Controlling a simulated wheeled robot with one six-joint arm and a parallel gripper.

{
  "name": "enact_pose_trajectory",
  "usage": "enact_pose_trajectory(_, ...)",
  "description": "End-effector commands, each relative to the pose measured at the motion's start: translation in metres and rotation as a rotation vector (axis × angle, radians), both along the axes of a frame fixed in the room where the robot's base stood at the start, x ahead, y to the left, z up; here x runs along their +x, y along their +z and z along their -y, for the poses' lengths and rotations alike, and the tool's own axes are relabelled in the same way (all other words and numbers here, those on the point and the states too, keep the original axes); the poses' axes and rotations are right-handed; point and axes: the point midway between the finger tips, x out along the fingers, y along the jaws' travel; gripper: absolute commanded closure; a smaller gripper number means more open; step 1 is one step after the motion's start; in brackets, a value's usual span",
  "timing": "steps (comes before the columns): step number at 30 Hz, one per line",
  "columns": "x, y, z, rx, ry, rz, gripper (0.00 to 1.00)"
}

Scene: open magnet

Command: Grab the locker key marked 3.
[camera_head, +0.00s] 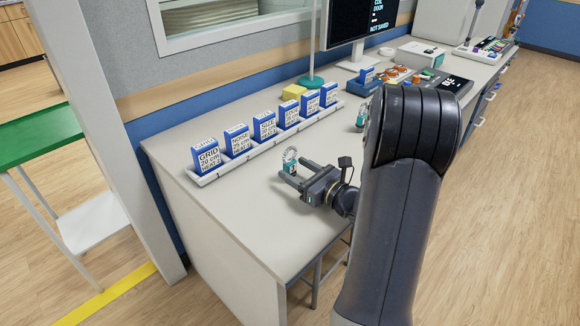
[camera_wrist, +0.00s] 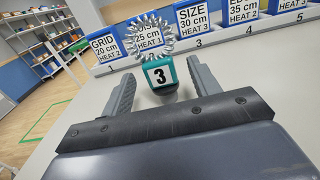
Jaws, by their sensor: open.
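The locker key marked 3 (camera_wrist: 160,75) has a teal tag with a black 3 on a white face and a coiled clear wrist loop above it. It stands on the counter between the fingertips of my gripper (camera_wrist: 157,84), with space visible on both sides. In the head view the same key (camera_head: 290,162) sits at the finger ends of my gripper (camera_head: 293,176), which is open. Another teal key with a coil (camera_head: 361,118) stands farther back, partly behind my arm; its number cannot be read.
A white rail (camera_head: 244,159) holding several blue boxes (camera_head: 207,157) runs along the counter's back. Behind are a green-based stand (camera_head: 310,81), a yellow block (camera_head: 294,92), a monitor (camera_head: 362,24) and a dark device (camera_head: 447,82). The counter (camera_head: 250,200) is clear left of my gripper.

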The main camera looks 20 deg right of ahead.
Motion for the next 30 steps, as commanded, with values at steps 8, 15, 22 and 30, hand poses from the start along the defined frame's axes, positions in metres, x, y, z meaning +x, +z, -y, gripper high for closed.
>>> enact_pose_trajectory(8, 0.038, 0.0, -0.017, -0.001, 0.002, 0.001, 0.42)
enact_pose_trajectory(15, 0.043, 0.0, -0.018, 0.0, 0.0, 0.0, 0.42)
enact_pose_trajectory(22, 0.043, 0.0, -0.018, 0.0, 0.0, 0.0, 0.55)
enact_pose_trajectory(30, 0.043, 0.0, -0.018, 0.0, 0.0, 0.0, 0.77)
